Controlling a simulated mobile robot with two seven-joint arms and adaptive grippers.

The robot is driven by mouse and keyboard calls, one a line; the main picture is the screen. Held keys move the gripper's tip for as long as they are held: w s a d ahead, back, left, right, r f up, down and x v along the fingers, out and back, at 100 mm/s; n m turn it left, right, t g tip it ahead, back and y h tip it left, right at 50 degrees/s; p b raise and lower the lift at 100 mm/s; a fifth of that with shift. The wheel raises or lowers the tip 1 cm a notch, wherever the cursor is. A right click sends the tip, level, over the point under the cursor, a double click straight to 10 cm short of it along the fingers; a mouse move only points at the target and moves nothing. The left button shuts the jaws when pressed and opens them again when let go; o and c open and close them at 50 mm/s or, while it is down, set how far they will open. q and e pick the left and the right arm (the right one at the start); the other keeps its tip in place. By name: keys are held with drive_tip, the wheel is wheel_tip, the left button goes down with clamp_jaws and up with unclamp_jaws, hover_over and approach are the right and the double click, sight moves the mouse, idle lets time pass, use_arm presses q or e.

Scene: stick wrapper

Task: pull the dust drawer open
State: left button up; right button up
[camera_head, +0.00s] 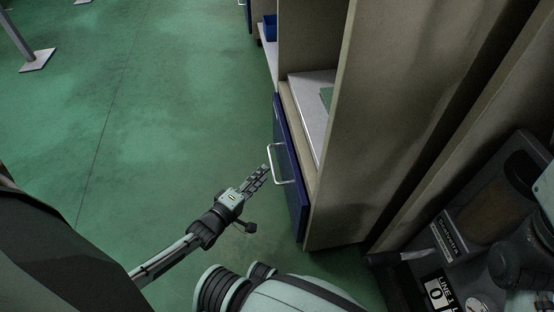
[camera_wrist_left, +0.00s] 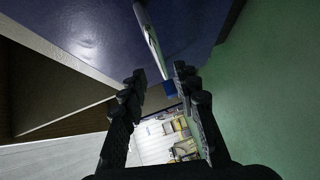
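The dust drawer appears as a dark blue front panel (camera_head: 292,180) low on the tan cabinet. It carries a pale bar handle (camera_head: 271,163). I cannot tell whether the panel is flush or slightly out. My left gripper (camera_head: 266,174) is right beside the handle, pointing at it. In the left wrist view the blue panel (camera_wrist_left: 190,22) fills the top, and the handle (camera_wrist_left: 150,35) runs down toward the gap between the fingertips (camera_wrist_left: 160,70). The fingers are apart, with no clear contact on the handle. My right gripper is not visible.
The tan cabinet side (camera_head: 375,130) rises right of the drawer, and a pale shelf board (camera_head: 310,105) lies above it. A dark machine with a labelled panel (camera_head: 440,291) stands at lower right. Green floor (camera_head: 150,110) is open to the left of the drawer.

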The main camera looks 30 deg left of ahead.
sight(272, 164)
use_arm(q)
drive_tip(key=w, duration=0.2)
drive_tip(key=w+b, duration=0.1)
drive_tip(key=w, duration=0.1)
drive_tip(key=w+f, duration=0.1)
drive_tip(key=w, duration=0.1)
drive_tip(key=shift+d+b, duration=0.4)
clamp_jaws()
drive_tip(key=shift+r, duration=0.1)
